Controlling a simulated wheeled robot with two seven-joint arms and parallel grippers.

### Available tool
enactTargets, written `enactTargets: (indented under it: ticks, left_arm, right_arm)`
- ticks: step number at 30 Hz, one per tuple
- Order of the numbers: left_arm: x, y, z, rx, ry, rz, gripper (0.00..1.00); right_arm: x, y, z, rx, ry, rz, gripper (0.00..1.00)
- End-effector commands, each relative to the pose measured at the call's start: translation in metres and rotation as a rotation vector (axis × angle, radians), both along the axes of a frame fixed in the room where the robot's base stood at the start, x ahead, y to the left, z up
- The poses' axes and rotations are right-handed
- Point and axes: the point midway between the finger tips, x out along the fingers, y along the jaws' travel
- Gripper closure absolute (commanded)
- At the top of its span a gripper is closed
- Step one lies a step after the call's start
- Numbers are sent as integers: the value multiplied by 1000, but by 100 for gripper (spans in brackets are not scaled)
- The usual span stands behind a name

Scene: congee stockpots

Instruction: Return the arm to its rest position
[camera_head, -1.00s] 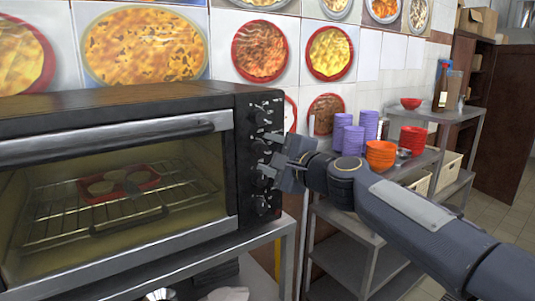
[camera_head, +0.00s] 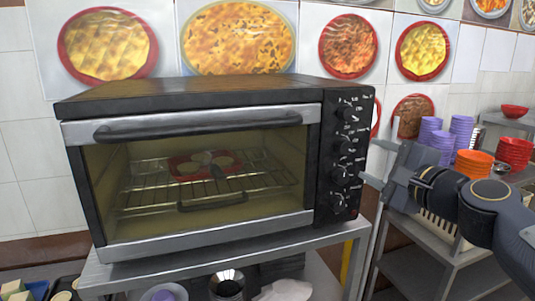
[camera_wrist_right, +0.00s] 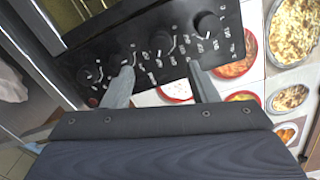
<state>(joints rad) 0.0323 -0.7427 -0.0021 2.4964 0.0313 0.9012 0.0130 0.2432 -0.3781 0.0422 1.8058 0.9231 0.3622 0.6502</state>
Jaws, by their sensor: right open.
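My right gripper (camera_head: 377,172) is to the right of the black toaster oven (camera_head: 194,233), beside its knob panel (camera_head: 345,155). In the right wrist view its two fingers (camera_wrist_right: 160,88) are spread apart with nothing between them, and the oven's knob panel (camera_wrist_right: 150,45) lies beyond them. In the head view a small gap seems to separate the fingers from the panel. The oven door is shut, and a red dish (camera_head: 204,163) with several pale round pieces sits on the rack inside. My left gripper is not in view.
The oven stands on a metal table (camera_head: 110,275). Purple cups (camera_head: 462,130), orange bowls (camera_head: 473,163) and red bowls (camera_head: 513,152) are stacked on a shelf unit at right, behind my right arm. A metal pot (camera_head: 228,285) is below the oven.

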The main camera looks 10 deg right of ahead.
Motion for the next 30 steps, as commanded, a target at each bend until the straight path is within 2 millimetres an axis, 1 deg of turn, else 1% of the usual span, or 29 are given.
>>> enactTargets:
  ticks: [2, 5, 8, 9, 11, 12, 14, 15, 18, 19, 21, 24, 27, 30]
  left_arm:
    - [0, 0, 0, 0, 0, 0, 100]
    - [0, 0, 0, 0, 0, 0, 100]
    - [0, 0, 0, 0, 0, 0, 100]
    - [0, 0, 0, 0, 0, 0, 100]
    - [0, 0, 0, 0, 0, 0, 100]
    - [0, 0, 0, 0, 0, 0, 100]
    - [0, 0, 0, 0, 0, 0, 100]
    - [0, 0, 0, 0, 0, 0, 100]
    - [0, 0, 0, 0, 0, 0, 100]
    - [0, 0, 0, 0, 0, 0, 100]
    - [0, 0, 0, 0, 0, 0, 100]
    - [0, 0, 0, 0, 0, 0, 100]
    - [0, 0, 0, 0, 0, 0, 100]
    - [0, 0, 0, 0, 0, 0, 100]
  right_arm:
    - [-3, 5, -6, -27, 11, 16, 47]
    - [-14, 24, -29, -144, 56, 81, 47]
    - [-39, 56, -75, -355, 135, 212, 47]
    - [-53, 70, -97, -456, 170, 278, 47]
    - [-75, 88, -134, -608, 223, 385, 47]
    - [-91, 98, -157, -707, 253, 459, 47]
    - [-116, 110, -191, -844, 297, 568, 47]
    - [-132, 116, -212, -926, 321, 637, 47]
    - [-168, 124, -256, -1101, 370, 795, 47]
    - [-176, 126, -266, -1143, 382, 835, 47]
    - [-193, 127, -286, -1220, 402, 912, 47]
    - [-207, 127, -301, -1285, 419, 976, 47]
    - [-212, 127, -306, -1308, 424, 997, 47]
    - [-212, 127, -306, -1308, 425, 998, 47]
